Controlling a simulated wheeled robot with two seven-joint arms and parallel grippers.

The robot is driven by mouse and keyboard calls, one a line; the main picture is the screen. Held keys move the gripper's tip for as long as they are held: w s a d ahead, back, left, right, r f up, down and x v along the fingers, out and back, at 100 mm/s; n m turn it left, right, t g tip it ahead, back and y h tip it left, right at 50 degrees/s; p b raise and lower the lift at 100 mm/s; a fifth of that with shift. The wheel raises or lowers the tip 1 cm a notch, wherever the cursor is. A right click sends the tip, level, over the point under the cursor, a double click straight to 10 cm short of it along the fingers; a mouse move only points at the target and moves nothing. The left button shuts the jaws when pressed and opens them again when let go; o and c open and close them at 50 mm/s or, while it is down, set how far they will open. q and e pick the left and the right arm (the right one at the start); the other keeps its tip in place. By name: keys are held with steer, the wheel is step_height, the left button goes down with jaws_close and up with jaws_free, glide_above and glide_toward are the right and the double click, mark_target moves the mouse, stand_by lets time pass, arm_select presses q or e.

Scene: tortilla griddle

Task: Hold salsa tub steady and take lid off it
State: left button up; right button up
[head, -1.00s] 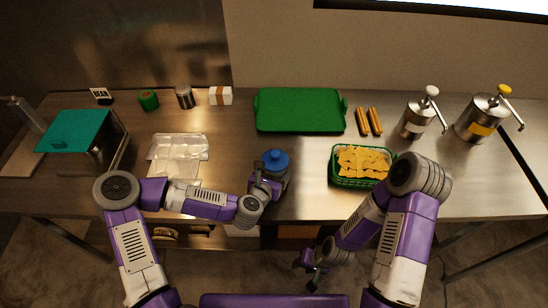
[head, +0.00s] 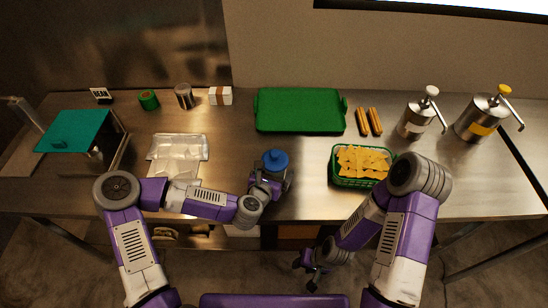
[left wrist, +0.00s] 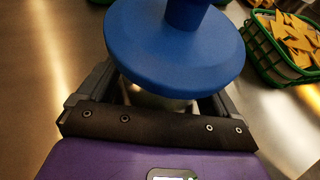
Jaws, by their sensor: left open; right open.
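The salsa tub (left wrist: 160,98) stands upright on the counter near its front edge, with a round blue lid (head: 275,159) on top. The lid, with a knob, fills the upper middle of the left wrist view (left wrist: 175,45). My left gripper (head: 272,180) is open, its fingers on either side of the tub under the lid. The lid hides most of the tub and the fingertips, so contact cannot be told. My right gripper (head: 308,268) is open and empty, low in front of the counter, away from the tub.
A green basket of chips (head: 336,182) stands right of the tub. A green tray (head: 300,110) lies behind it. A clear plastic pack (head: 178,150) lies to the left. Two metal pump dispensers (head: 415,122) stand at the right. The counter between tub and basket is clear.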

arm_select(q)
steer(key=shift+f, duration=0.25)
stand_by(0.4)
steer(key=shift+r, duration=0.2)
stand_by(0.4)
steer(key=c, duration=0.8)
stand_by(0.5)
